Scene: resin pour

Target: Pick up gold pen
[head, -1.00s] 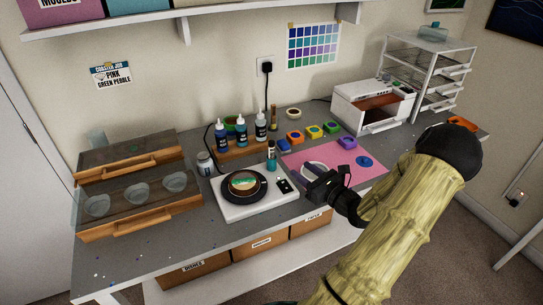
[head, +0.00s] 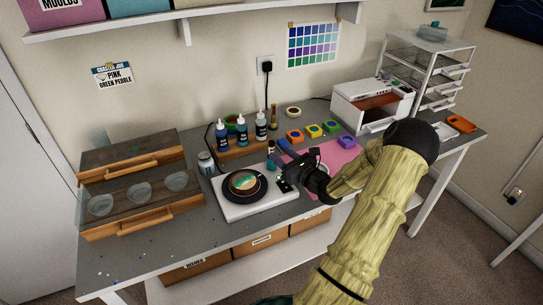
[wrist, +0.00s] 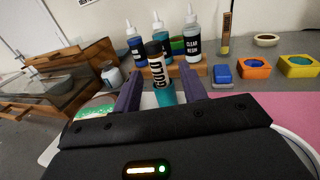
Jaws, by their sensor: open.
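In the head view the pen (head: 271,160) is small, behind the white scale. My gripper (wrist: 160,66) is open, its two purple fingers to either side of the pen in the wrist view. I cannot tell whether the pen is fully between the fingers or a little beyond them. In the head view my gripper (head: 286,160) is just right of the pen. The pen's base is partly hidden.
The white scale (head: 233,210) with a round dark disc stands close by on the left. Several resin bottles (head: 241,130) stand on a wooden rack behind the pen. Small coloured moulds (head: 312,131) and a pink mat (head: 339,155) lie to the right.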

